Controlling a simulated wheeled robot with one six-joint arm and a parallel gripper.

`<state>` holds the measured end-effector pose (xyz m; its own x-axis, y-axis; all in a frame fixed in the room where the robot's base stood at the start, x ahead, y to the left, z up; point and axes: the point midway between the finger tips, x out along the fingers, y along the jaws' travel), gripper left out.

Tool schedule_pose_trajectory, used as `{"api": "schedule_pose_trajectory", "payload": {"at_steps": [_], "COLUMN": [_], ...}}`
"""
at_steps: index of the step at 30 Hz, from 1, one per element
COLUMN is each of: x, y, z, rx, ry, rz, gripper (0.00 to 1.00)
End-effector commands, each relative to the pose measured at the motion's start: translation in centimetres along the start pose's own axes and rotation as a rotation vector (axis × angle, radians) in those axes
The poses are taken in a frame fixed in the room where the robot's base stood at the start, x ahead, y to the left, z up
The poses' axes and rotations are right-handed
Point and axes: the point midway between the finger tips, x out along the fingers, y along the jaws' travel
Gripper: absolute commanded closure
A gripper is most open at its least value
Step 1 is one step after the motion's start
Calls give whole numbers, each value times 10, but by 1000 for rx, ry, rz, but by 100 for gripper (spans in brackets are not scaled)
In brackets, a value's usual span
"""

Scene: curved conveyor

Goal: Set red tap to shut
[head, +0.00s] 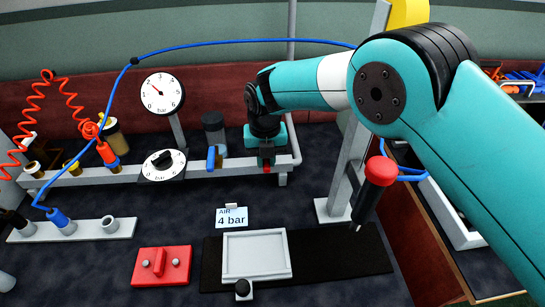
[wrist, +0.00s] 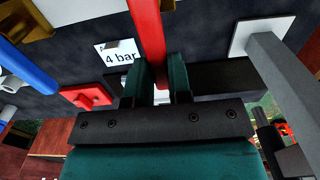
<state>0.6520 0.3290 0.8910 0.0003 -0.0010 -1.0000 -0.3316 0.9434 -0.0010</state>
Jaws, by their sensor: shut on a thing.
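The red tap's lever (wrist: 147,40) is a long red bar between my gripper's two dark green fingers in the wrist view. In the head view only a small red end of the red tap (head: 267,169) shows below my gripper (head: 266,154), at the right end of the grey pipe. My gripper (wrist: 161,80) is shut on the lever. The tap's body and most of its lever are hidden behind the gripper in the head view, so I cannot tell its exact angle.
A blue tap (head: 212,158) stands left of my gripper on the grey pipe (head: 90,180), beside a dial (head: 163,165) and a gauge (head: 162,93). A "4 bar" card (head: 232,218), white tray (head: 285,240) and red block (head: 160,281) lie in front. A grey post (head: 342,180) stands right.

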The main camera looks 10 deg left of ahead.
Motion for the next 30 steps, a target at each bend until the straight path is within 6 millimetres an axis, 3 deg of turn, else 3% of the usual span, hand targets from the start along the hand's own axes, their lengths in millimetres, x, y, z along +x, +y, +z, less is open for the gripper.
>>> {"api": "schedule_pose_trajectory", "payload": {"at_steps": [7, 8, 11, 22, 26, 30], "x": [0, 0, 0, -6, -25, -58], "y": [0, 0, 0, -1, -1, -1], "z": [-1, -1, -1, 0, 1, 1], "rx": [-8, -8, -6, -2, -1, -2], "ry": [3, 3, 3, -1, -4, -5], "rz": [1, 1, 1, 2, 3, 4], "gripper": [100, 77, 55, 55, 55, 55]}}
